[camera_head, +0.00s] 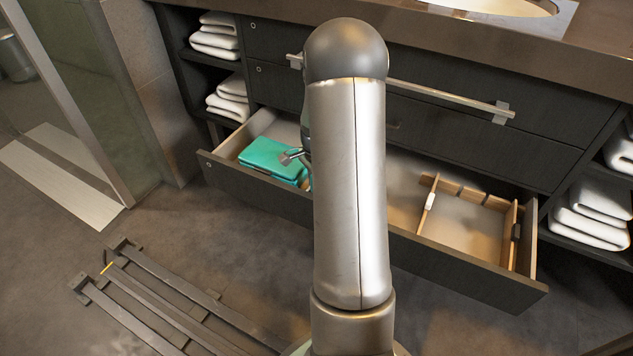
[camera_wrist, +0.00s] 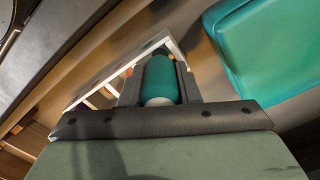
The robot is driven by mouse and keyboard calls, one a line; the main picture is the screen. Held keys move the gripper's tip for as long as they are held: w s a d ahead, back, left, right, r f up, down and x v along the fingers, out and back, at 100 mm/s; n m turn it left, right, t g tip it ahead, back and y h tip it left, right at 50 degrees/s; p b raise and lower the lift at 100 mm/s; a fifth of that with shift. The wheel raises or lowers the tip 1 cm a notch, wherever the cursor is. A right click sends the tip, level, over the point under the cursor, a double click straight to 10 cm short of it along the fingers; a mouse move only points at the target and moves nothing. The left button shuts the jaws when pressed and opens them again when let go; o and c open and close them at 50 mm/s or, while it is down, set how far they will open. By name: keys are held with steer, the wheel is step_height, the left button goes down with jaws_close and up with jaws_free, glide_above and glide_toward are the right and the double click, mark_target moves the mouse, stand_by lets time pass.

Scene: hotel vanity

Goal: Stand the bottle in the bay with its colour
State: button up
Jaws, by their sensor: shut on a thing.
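A teal bottle (camera_wrist: 160,78) with a pale end shows in the wrist view. My gripper (camera_wrist: 160,92) is shut on it, with a dark finger on either side. In the head view my arm hides the bottle and most of the gripper. The wooden divider (camera_head: 427,213) of the bays stands in the right part of the open drawer. A white tag (camera_head: 429,201) is on its left side and a dark tag (camera_head: 516,232) on its right side. The arm may hide other bays.
The open drawer (camera_head: 255,192) holds a teal box-like thing (camera_head: 270,158) at its left; it shows beside my gripper in the wrist view (camera_wrist: 270,50). A bar handle (camera_head: 440,97) juts out above the drawer. A dark slatted rack (camera_head: 150,295) lies on the floor.

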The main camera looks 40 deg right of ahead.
steer(key=shift+f, duration=0.3)
steer(key=shift+r, duration=0.1)
steer(key=shift+r+p, duration=0.45)
steer(key=shift+r, duration=0.15)
steer(key=shift+p, duration=0.5)
stand_by(2.2)
steer(key=shift+f+b, duration=0.4)
steer(key=shift+f, duration=0.25)
stand_by(0.6)
steer(key=o, duration=1)
steer(key=shift+o, duration=0.2)
